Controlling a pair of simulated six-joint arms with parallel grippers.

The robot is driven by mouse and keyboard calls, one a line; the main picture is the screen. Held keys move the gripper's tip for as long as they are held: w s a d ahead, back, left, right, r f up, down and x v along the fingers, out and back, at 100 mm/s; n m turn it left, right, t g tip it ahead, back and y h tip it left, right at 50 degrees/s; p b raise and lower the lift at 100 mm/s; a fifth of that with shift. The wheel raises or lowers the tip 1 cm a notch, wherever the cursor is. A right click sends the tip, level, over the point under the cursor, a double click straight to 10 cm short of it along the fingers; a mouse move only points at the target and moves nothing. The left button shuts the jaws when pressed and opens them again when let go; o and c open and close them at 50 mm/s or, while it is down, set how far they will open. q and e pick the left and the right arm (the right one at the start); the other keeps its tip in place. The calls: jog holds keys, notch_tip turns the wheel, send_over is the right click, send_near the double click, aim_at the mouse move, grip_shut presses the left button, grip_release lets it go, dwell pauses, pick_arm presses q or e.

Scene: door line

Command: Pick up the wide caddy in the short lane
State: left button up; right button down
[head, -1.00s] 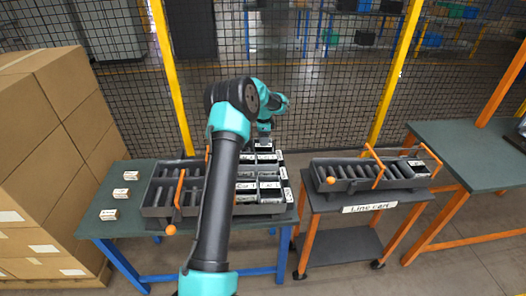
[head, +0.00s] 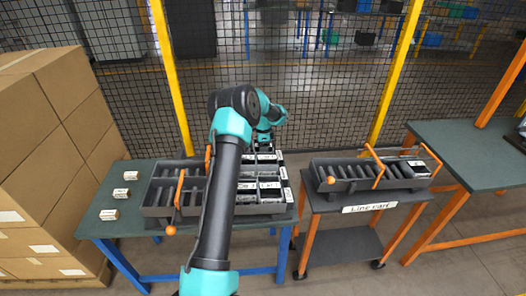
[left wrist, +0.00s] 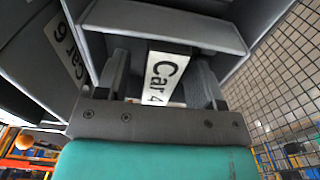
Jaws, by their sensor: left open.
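My left gripper (head: 264,145) is over the back of the labelled dark caddies (head: 271,195) on the left table; the arm hides part of this group. In the left wrist view my open jaws (left wrist: 160,80) stand on either side of a white label reading "Car 4" (left wrist: 163,77), on the face of a grey bin-like caddy (left wrist: 185,30). Contact cannot be told. A neighbouring caddy (left wrist: 45,60) has a similar label. From these frames I cannot tell which caddy is the wide one. My right gripper is not in view.
A slotted grey rack (head: 160,195) with orange levers stands on the left table (head: 110,235), beside several small labelled blocks. A line cart (head: 330,205) carries another rack (head: 350,175). Stacked cartons (head: 60,150) stand left; mesh fencing (head: 290,110) stands behind.

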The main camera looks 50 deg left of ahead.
pick_arm(q)
grip_shut()
dwell(0.7)
